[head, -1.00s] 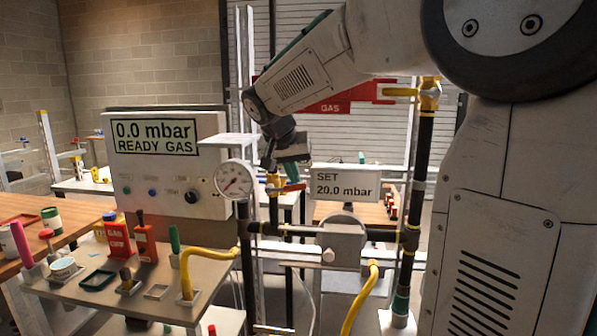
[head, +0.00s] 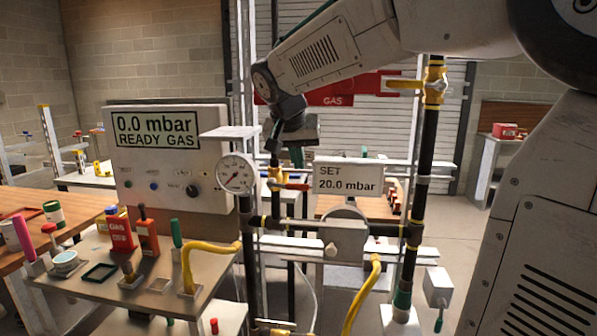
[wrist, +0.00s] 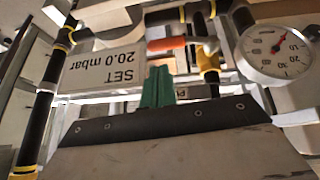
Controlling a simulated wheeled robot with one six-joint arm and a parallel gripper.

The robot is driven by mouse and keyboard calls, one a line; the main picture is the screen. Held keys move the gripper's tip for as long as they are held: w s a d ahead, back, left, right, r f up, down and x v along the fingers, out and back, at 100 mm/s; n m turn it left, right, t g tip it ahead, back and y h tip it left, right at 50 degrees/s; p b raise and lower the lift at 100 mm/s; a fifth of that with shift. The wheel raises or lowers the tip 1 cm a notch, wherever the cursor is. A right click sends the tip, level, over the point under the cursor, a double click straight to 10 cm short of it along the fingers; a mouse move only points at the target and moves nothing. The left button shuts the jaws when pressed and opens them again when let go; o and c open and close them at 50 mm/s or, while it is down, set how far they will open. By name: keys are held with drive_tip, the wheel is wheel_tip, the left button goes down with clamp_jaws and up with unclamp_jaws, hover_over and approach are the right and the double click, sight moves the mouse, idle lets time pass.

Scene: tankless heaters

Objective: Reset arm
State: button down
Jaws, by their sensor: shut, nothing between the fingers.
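A brass valve with an orange handle (head: 294,186) is just below the gripper in the head view. The same orange handle shows in the wrist view (wrist: 168,44), beyond the fingertips. The fingers appear apart from it, though the exact gap is hard to tell.
A round pressure gauge (head: 237,174) and a "SET 20.0 mbar" sign (head: 347,178) flank the valve. A display panel (head: 150,180) reads 0.0 mbar READY GAS. A bench (head: 130,285) with tools stands at left. Open floor (head: 455,225) lies at right.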

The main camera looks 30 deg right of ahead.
drive_tip(key=v, duration=0.5)
drive_tip(key=s+a+f+n+y, duration=0.1)
drive_tip(key=s+a+f+n, duration=0.2)
drive_tip(key=s+f, duration=0.3)
drive_tip(key=s+a+f+n+g+y, duration=0.1)
drive_tip(key=s+a+f, duration=0.3)
drive_tip(key=s, duration=0.8)
drive_tip(key=s+a+f+n+g+y, duration=0.1)
drive_tip(key=s+a+f+n+y, duration=0.1)
drive_tip(key=s+f, duration=0.6)
drive_tip(key=s+a+n, duration=0.1)
drive_tip(key=n, duration=0.1)
drive_tip(key=shift+s+a+n+y, duration=0.15)
drive_tip(key=shift+s+n+y, duration=0.15)
drive_tip(key=shift+y, duration=0.1)
